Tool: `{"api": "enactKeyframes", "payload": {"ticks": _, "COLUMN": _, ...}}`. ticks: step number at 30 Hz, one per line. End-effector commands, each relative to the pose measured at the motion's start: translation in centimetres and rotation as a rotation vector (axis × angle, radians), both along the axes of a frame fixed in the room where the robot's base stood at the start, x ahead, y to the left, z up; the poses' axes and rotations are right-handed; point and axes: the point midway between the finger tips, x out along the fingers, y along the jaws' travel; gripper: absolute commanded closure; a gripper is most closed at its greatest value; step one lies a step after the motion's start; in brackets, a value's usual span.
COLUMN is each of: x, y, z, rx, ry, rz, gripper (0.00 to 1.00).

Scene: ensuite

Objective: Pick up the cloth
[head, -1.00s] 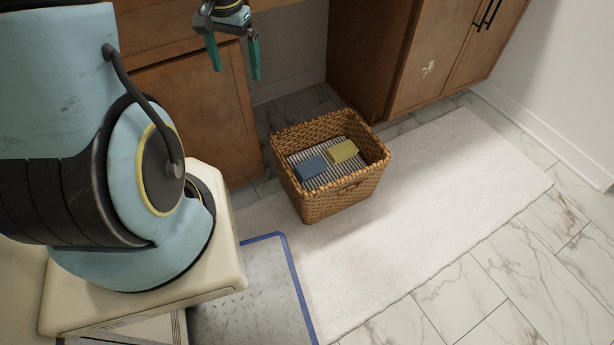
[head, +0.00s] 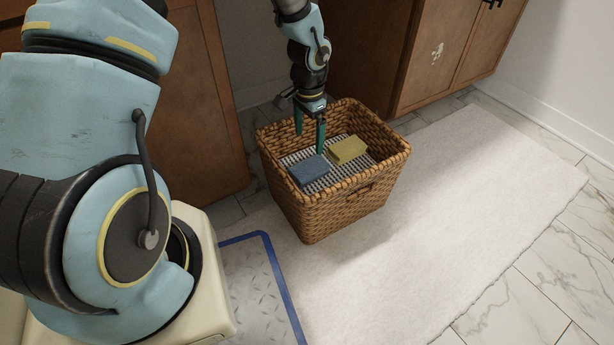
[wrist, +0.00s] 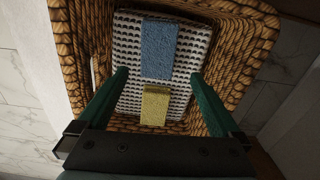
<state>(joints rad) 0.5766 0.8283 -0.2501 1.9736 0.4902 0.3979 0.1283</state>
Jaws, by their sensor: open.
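The cloth (head: 314,172) is black and white patterned and lies flat inside the wicker basket (head: 335,212). In the wrist view the cloth (wrist: 125,52) spreads under a blue sponge (wrist: 159,50) and a yellow sponge (wrist: 155,104). Both sponges rest on top of it and hide part of it. The blue sponge (head: 308,170) and the yellow sponge (head: 348,149) also show in the head view. My gripper (head: 310,142) is open and empty, pointing down over the back left part of the basket. In the wrist view its green fingers (wrist: 160,77) stand apart on either side of the sponges.
The basket's woven walls (wrist: 245,45) surround the cloth on all sides. The basket stands on a white rug (head: 450,200) on marble tile. Wooden cabinets (head: 455,50) stand behind it. The rug to the right of the basket is clear.

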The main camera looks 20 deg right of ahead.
Motion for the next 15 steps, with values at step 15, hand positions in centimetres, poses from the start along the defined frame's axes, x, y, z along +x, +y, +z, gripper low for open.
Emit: {"api": "enactKeyframes", "payload": {"ticks": 15, "x": -0.1, "y": 0.0, "z": -5.9, "rx": 0.0, "ry": 0.0, "rz": 0.002, "gripper": 0.0}}
